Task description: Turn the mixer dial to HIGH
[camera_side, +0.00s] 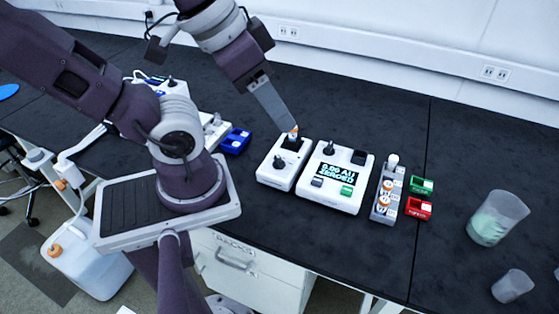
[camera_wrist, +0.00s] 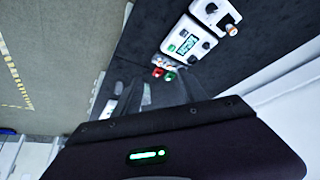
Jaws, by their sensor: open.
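The mixer (camera_side: 272,177) is a small white box with a black dial (camera_side: 280,162) on its top face. An orange-and-white vial (camera_side: 294,132) stands at its black rear socket. The wrist view also shows the mixer (camera_wrist: 222,14), with the dial (camera_wrist: 211,8) and the vial (camera_wrist: 232,29) in the upper right. The dial's pointer and labels are too small to read. My gripper (camera_side: 287,125) is open, its tips near the vial in the side view; I cannot tell whether they touch it. In the wrist view the fingers (camera_wrist: 158,93) are empty.
A white reader (camera_side: 330,188) showing "0.00 AU ZEROED" stands right beside the mixer. Further right are a vial rack (camera_side: 383,205), a green tray (camera_side: 420,185), a red tray (camera_side: 418,208) and two beakers (camera_side: 500,215). A blue tray (camera_side: 236,140) lies left of the mixer.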

